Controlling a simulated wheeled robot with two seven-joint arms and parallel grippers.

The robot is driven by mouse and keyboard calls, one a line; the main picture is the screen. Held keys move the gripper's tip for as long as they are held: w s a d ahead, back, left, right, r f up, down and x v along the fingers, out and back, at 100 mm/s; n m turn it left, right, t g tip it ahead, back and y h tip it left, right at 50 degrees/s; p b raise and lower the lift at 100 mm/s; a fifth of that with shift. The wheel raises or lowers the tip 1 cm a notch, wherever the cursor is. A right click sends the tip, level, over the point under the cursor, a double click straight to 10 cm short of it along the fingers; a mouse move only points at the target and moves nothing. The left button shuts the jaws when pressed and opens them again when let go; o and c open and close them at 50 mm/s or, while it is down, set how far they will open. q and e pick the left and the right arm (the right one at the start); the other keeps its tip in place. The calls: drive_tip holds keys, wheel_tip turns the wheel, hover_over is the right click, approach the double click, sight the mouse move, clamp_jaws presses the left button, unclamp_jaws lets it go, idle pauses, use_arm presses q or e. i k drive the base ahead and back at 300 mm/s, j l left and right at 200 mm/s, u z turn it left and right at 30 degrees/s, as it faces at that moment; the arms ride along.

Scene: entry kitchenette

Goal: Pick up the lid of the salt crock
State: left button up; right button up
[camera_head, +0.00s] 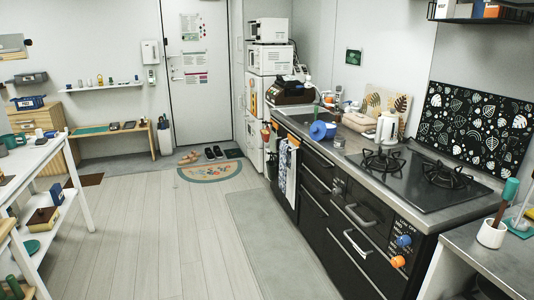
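I cannot tell for certain which thing is the salt crock or its lid. A round blue lid-like thing (318,130) is on the counter near the sink, with another small blue-green item beside it. A white crock-like holder (491,233) with a green-handled tool in it stands on the right-hand worktop. A small yellowish box with a brown top (42,219) sits on the lower shelf at the left. Neither of my grippers is in view.
A black hob (415,178) and a white kettle (387,126) are on the counter (337,147). A white shelf table (77,175) stands at the left. The grey floor (135,230) between is open, with mats and shoes near the door (194,75).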

sight(318, 131)
drive_tip(key=i, duration=1.45)
drive_tip(key=i+j+z, duration=0.15)
drive_tip(key=i+z, duration=0.25)
drive_tip(key=i, duration=0.3)
drive_tip(key=i+j+z, duration=0.4)
drive_tip(key=i, duration=0.25)
drive_tip(key=i+j+z, duration=0.4)
drive_tip(key=i+j, duration=0.15)
drive_tip(key=i, duration=0.05)
